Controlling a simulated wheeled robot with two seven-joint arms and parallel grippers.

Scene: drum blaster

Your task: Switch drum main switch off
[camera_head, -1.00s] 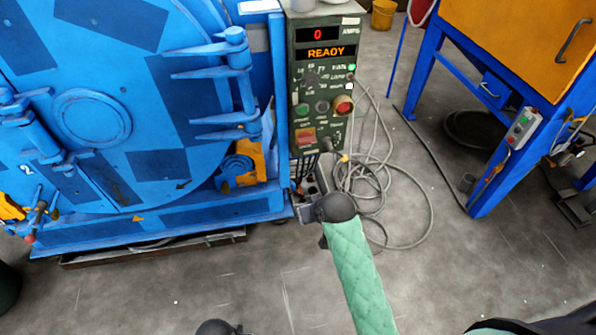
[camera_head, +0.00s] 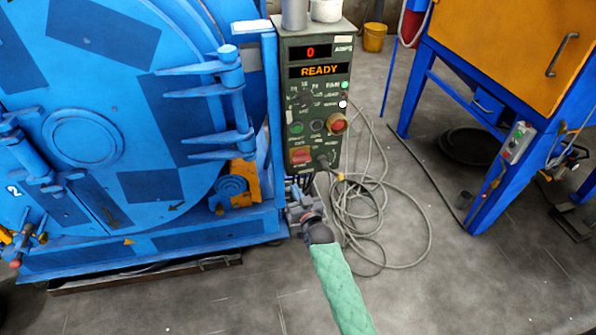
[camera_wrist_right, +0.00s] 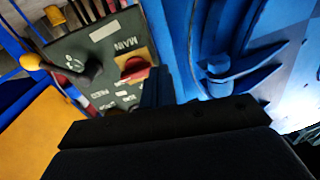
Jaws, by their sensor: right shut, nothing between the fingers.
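The drum main switch (camera_head: 301,156) is a red handle on a yellow-orange plate, low on the dark green control panel (camera_head: 317,100). In the right wrist view the red switch (camera_wrist_right: 135,68) shows close up, beside the word MAIN. My right gripper (camera_head: 299,190) is just below the panel, under the switch, and partly blends with the cables there. In the wrist view its shut, empty fingers (camera_wrist_right: 158,78) are close to the red handle; I cannot tell whether they touch. The panel display reads 0 and READY. My left gripper is out of view.
The big blue drum machine (camera_head: 85,135) stands left of the panel. Grey cables (camera_head: 375,215) lie coiled on the floor to its right. A blue-framed orange cabinet (camera_head: 500,45) stands at the right.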

